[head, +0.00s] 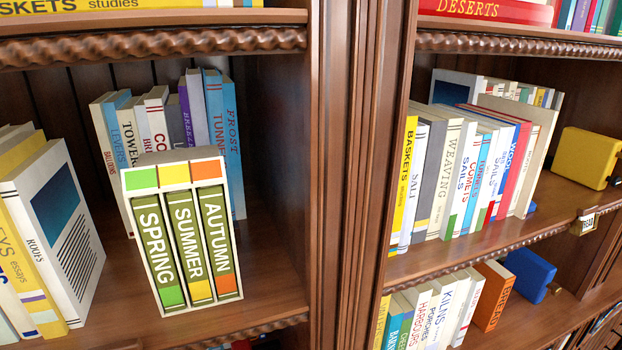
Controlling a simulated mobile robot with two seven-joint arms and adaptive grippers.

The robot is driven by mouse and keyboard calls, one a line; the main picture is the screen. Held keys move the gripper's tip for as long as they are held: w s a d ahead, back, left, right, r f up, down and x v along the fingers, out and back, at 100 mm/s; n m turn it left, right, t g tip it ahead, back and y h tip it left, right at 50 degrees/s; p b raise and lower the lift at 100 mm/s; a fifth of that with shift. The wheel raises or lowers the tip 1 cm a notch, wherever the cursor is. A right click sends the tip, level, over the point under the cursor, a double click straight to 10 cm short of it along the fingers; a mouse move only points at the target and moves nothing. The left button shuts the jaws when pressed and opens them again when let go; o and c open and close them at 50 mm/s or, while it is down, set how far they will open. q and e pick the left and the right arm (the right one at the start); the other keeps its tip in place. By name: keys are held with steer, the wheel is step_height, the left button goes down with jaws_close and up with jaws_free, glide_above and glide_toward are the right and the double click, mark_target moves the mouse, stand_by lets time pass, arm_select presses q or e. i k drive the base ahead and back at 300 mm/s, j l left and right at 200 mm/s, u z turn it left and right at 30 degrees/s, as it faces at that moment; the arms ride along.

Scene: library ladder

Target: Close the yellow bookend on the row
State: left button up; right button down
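The yellow bookend (584,158) is a blocky piece standing on the right-hand middle shelf, near the right edge of the head view. The row of books (470,180) stands to its left on the same shelf, from a yellow spine to a cream book (540,160) at the right end. The books at the right end lean to the right. A gap of bare shelf lies between that end and the bookend. Neither of my grippers can be made out. A small dark shape touches the right picture edge beside the bookend; I cannot tell what it is.
A small blue piece (531,207) shows by the row's right end. A label (586,222) hangs on the shelf's front edge. A blue bookend (529,275) stands on the shelf below. A thick wooden upright (345,170) separates the left bay, which holds a boxed season set (184,232).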

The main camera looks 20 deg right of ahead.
mark_target(586, 158)
steer(key=z, duration=2.15)
